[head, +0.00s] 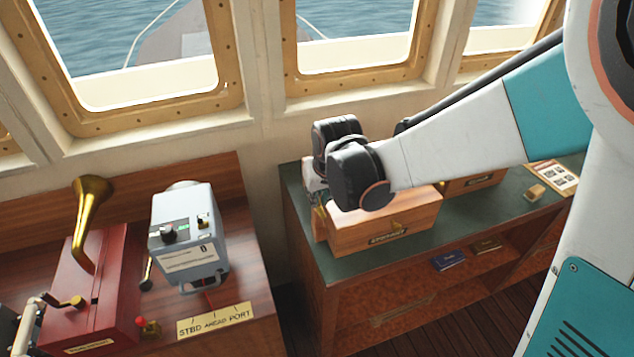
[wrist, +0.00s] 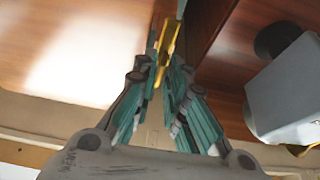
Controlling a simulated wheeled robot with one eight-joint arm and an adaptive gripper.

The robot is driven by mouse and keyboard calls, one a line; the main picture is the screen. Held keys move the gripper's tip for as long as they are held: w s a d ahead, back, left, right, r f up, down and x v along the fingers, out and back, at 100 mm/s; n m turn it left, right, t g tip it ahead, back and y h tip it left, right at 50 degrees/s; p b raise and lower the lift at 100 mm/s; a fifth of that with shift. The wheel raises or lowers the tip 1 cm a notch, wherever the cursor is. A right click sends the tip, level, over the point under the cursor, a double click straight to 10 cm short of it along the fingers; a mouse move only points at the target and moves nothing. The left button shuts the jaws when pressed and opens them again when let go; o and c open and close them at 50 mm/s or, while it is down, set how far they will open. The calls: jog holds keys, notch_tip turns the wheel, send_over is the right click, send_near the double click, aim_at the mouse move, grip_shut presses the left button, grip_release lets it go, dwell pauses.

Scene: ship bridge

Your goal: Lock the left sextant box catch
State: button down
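The wooden sextant box (head: 380,228) sits on the green-topped counter in the head view, with a small dark label and a brass fitting (head: 397,224) on its front. My gripper (head: 316,198) is at the box's left end, partly hidden behind my dark wrist joint. In the wrist view, my gripper's teal fingers (wrist: 165,65) converge closely on a brass catch (wrist: 168,42) beside the box's glossy wooden surface (wrist: 75,50). The brass fills the narrow gap between the fingertips. Whether the catch is fastened cannot be seen.
A second wooden box (head: 472,183) stands to the right on the green counter (head: 430,250). A grey instrument (head: 184,235) and a red box with a brass horn (head: 92,215) stand on the left console, across a gap. Windows line the wall behind.

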jog(key=shift+n, duration=0.3)
jog(key=n+y, duration=0.1)
jog(key=n, duration=0.3)
jog(key=shift+w+d+g+y+b, duration=0.1)
jog(key=shift+d+g+y+b, duration=0.05)
jog(key=shift+g+y+b, duration=0.25)
jog(key=n+g+y, duration=0.1)
jog(key=n, duration=0.3)
jog(key=shift+w+n+b, duration=0.1)
jog(key=shift+n+b, duration=0.2)
jog(key=shift+n, duration=0.1)
jog(key=n+g, duration=0.1)
jog(key=n, duration=0.1)
jog(key=n+g, duration=0.1)
jog(key=n, duration=0.1)
jog(key=shift+w+d+n+y, duration=0.1)
jog(key=shift+n+y, duration=0.2)
jog(key=shift+w+n+g+b, duration=0.1)
jog(key=shift+n+g+b, duration=0.5)
jog(key=shift+n, duration=1.3)
jog(key=c, duration=1.8)
grip_release()
